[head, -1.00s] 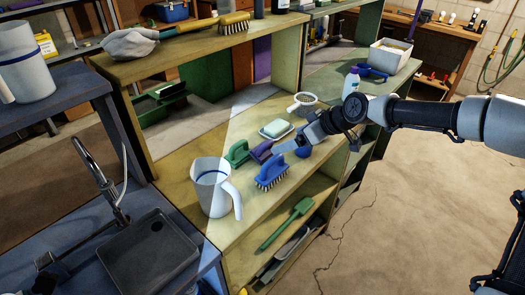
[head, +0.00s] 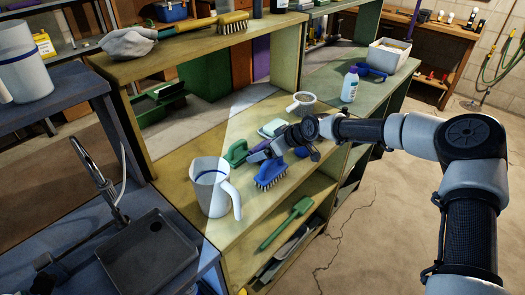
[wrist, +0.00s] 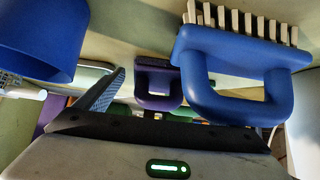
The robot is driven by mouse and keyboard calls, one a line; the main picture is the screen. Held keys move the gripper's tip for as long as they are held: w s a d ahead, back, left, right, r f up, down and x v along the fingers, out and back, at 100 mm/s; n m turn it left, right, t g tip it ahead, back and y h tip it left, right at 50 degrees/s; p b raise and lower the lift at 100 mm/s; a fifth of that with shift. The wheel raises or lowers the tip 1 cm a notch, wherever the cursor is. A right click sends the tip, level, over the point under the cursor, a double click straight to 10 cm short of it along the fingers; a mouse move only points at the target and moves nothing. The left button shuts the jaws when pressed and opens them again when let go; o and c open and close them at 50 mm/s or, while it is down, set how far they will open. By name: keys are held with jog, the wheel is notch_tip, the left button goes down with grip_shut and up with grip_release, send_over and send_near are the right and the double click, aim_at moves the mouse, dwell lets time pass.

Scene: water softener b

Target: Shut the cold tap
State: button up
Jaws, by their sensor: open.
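The tap (head: 100,180) is a slim metal spout over the sink (head: 150,255) at the lower left of the head view. A small dark fitting (head: 42,261) sits at its left; I cannot tell whether it is the cold handle. The handle's position is not clear. My gripper (head: 263,157) is open, over the wooden bench beside the brushes, well to the right of the tap. In the wrist view one finger (wrist: 100,92) shows; the other is not clearly seen. The tap is not in the wrist view.
A blue brush (head: 270,174) is close to my gripper, also large in the wrist view (wrist: 240,70). A purple brush (wrist: 157,84) lies behind it.

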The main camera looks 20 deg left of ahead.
jog(key=c, duration=1.2)
jog(key=shift+r, duration=0.1)
jog(key=shift+c, duration=0.3)
